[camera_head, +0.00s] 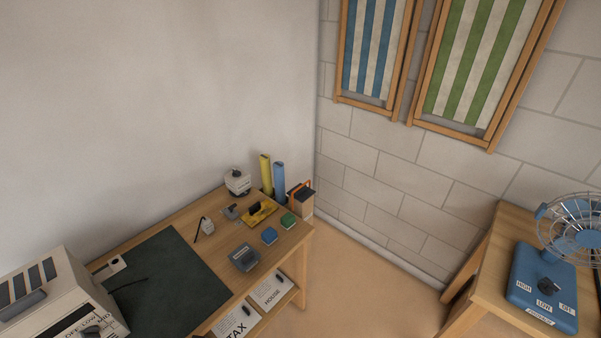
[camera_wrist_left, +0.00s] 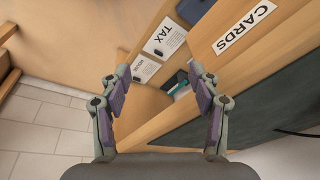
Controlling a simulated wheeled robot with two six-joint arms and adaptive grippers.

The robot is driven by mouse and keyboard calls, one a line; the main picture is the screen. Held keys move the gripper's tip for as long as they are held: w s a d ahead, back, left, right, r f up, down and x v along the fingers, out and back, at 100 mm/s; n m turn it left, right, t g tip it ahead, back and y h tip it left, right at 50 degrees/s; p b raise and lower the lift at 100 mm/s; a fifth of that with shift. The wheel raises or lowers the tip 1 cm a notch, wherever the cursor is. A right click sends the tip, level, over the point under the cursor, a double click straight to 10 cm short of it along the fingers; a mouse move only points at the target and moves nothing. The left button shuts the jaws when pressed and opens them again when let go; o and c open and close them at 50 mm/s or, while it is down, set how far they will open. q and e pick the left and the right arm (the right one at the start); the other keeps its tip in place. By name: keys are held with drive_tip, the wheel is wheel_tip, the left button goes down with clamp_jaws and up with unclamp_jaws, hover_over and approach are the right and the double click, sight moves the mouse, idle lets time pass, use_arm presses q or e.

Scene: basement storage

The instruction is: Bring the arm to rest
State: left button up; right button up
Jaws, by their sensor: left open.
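My left gripper (camera_wrist_left: 160,92) shows in the left wrist view. Its two purple-padded fingers are spread apart with nothing between them. Beyond the fingers is the front of the wooden desk (camera_wrist_left: 190,119), with labels reading CARDS, TAX and HOUSE. I cannot tell the exact distance to the desk. In the head view, neither gripper is visible. The same desk (camera_head: 280,258) stands in the corner at the lower left of that view.
On the desk are a dark green mat (camera_head: 165,280), a grey machine (camera_head: 58,298), a calculator (camera_head: 245,257) and several small items. A blue fan (camera_head: 545,285) stands on a wooden table (camera_head: 487,262) at the right. Bare floor (camera_head: 365,290) lies between.

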use_arm(q)
drive_tip(key=s+a+f+g, duration=0.1)
drive_tip(key=s+f, duration=0.4)
drive_tip(key=f, duration=0.5)
drive_tip(key=s+a+f, duration=0.1)
drive_tip(key=s+f, duration=0.3)
drive_tip(key=f, duration=0.6)
drive_tip(key=s+f, duration=0.7)
drive_tip(key=s, duration=0.6)
drive_tip(key=shift+a+f+g, duration=0.15)
drive_tip(key=shift+f+g, duration=0.2)
drive_tip(key=shift+g, duration=0.05)
